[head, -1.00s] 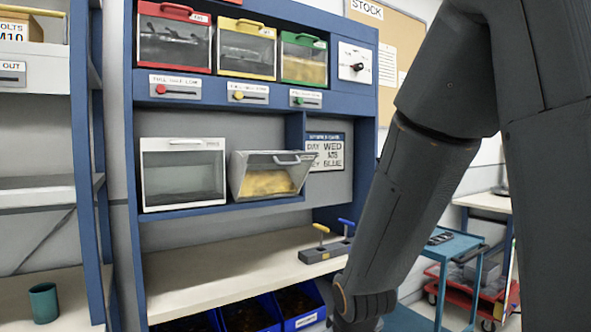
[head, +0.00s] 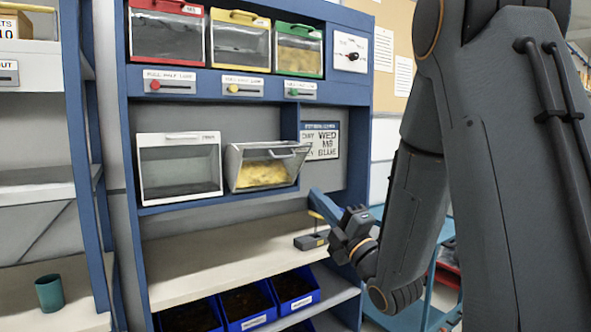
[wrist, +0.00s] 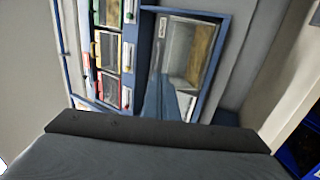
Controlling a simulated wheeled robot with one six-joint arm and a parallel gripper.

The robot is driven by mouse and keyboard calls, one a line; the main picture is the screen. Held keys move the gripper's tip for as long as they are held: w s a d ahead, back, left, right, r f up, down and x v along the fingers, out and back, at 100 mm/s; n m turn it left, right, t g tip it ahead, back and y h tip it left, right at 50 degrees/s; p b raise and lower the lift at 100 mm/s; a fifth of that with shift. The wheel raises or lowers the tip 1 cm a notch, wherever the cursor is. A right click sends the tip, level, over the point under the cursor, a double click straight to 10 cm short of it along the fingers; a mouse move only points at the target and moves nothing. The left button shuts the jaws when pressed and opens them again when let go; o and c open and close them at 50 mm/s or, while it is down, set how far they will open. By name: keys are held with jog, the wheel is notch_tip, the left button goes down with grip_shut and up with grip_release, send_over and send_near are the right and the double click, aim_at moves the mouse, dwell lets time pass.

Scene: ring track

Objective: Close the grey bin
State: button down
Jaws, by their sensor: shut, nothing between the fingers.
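The grey bin (head: 236,168) stands on the middle shelf in the head view. Its clear front is tilted outward at the top, so it is open, with yellow contents showing inside. It also shows turned sideways in the wrist view (wrist: 179,48). My gripper (head: 318,200) has its blue fingers shut and empty. In the head view it appears below and to the right of the grey bin, apart from it. In the wrist view the blue fingers (wrist: 160,97) overlap the lower part of the shelf opening.
A closed white bin (head: 180,168) stands just left of the grey bin. Red (head: 166,32), yellow (head: 240,42) and green (head: 298,50) bins sit above. A small block with a yellow handle (head: 311,241) is on the counter near my gripper. Blue trays (head: 247,304) are below.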

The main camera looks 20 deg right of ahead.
jog(key=p, duration=0.6)
send_near(285, 158)
jog(key=x, duration=0.4)
jog(key=shift+w+a+r, duration=0.15)
jog(key=shift+w+r, duration=0.05)
jog(key=shift+w, duration=0.05)
jog(key=shift+x, duration=0.85)
jog(key=shift+w, duration=0.1)
